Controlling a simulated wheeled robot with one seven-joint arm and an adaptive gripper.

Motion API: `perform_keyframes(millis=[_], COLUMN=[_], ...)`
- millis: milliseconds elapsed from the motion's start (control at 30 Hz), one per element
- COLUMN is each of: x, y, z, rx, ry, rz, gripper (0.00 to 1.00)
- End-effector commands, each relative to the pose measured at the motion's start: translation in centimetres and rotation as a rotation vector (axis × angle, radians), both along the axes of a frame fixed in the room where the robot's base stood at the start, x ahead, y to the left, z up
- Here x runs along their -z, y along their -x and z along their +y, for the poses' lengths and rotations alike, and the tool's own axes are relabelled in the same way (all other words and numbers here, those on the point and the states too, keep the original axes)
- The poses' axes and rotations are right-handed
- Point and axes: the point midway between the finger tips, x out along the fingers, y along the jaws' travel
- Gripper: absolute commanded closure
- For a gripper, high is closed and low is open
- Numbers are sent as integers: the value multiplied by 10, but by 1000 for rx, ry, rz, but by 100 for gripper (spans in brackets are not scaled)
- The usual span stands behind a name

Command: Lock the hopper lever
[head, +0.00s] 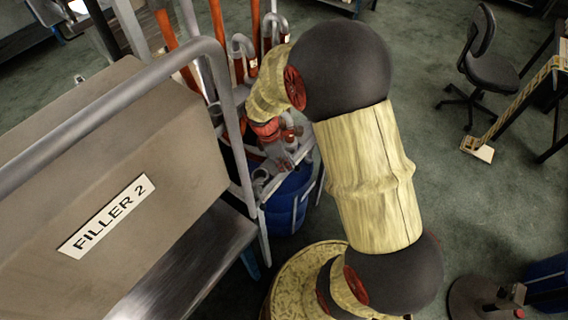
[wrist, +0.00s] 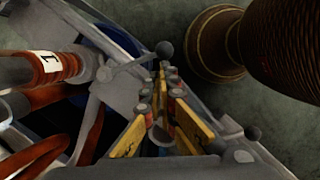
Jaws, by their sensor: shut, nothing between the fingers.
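A grey lever with a dark ball knob (wrist: 164,48) shows at the top middle of the wrist view. Its rod runs left to a pivot near a pipe marked "1". My gripper (wrist: 162,82) is shut and empty, with its tips just below the knob in the picture; I cannot tell whether they touch it. In the head view my gripper (head: 284,165) points down beside the machine labelled FILLER 2 (head: 150,150), above a blue bin. The lever cannot be made out there.
Orange-brown pipes (wrist: 60,68) lie left of the gripper in the wrist view. A metal rail (head: 110,110) crosses FILLER 2. The blue bin (head: 288,200) stands below the gripper. An office chair (head: 490,68) stands at the back right, with open floor before it.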

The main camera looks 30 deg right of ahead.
Motion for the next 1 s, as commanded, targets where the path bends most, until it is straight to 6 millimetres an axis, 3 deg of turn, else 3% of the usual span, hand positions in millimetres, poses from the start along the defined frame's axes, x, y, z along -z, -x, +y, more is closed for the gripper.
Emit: perform_keyframes(millis=[567, 1000], x=[-2, -4], y=[6, 17], z=[-8, -35], rx=[-130, -501], ry=[-1, -2], rz=[1, 4], gripper=[100, 100])
